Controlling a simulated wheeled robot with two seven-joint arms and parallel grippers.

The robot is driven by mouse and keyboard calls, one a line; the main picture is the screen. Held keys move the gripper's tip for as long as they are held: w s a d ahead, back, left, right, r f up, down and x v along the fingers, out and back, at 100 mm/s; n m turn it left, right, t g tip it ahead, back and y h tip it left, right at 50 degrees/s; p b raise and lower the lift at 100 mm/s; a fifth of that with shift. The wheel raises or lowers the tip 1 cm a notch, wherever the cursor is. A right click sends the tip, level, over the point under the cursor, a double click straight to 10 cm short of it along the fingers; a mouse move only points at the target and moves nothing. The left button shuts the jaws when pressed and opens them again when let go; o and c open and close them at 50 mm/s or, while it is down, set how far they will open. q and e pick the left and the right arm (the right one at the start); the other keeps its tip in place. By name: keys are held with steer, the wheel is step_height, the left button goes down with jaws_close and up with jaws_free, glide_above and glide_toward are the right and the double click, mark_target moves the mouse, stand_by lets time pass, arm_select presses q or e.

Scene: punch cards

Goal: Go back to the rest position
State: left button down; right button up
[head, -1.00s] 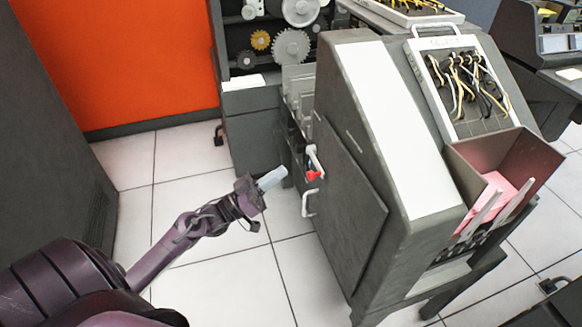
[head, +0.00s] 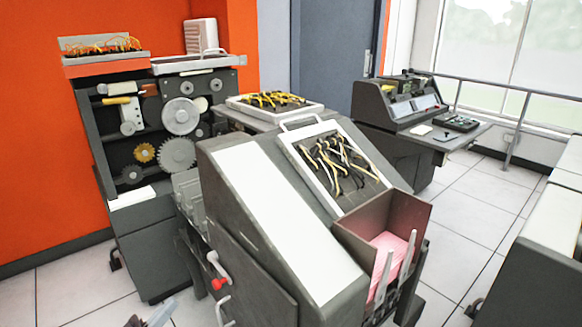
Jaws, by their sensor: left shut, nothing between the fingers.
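My left gripper (head: 159,314) shows only in part at the bottom edge of the head view, left of the middle. Its pale fingers are together with nothing between them, and the rest of the arm is below the picture. It is in front of and to the left of the grey card machine (head: 214,161), apart from it as far as I can see. The machine has a red-knobbed lever (head: 217,284) on its near left side. My right gripper is not in view.
The card machine's hopper (head: 417,215) holds pink cards (head: 388,256). A gear cabinet (head: 160,235) stands behind at the left, by an orange wall (head: 40,150). A console (head: 398,150) is at the back right, a dark cabinet (head: 540,275) at the right. Tiled floor (head: 450,250) is clear between.

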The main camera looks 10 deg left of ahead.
arm_select(q)
steer(key=s+d+f+n+g+y+p, duration=0.1)
steer(key=s+f+n+g+y+p, duration=0.25)
steer(key=f, duration=1.15)
steer(key=s+d+f+g+y+p, duration=0.15)
steer(key=s+f+g+y, duration=0.4)
steer(key=f, duration=0.95)
steer(key=s+d+f+g+y+p, duration=0.1)
steer(key=s+d+f+g, duration=0.2)
steer(key=s, duration=0.6)
steer(key=s+d+f+m+g+y+p, duration=0.1)
steer(key=s+d+f+g, duration=0.2)
steer(key=s+f, duration=0.3)
steer(key=s+d+f+m+g+y+p, duration=0.1)
steer(key=s+d+f+g, duration=0.2)
steer(key=s, duration=0.9)
steer(key=shift+s+f+y+p, duration=0.3)
steer(key=shift+s+f, duration=0.1)
steer(key=shift+f, duration=0.5)
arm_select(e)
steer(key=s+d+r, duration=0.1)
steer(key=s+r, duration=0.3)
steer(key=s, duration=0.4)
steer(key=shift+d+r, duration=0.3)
arm_select(q)
steer(key=shift+d+m, duration=0.1)
steer(key=shift+m, duration=0.15)
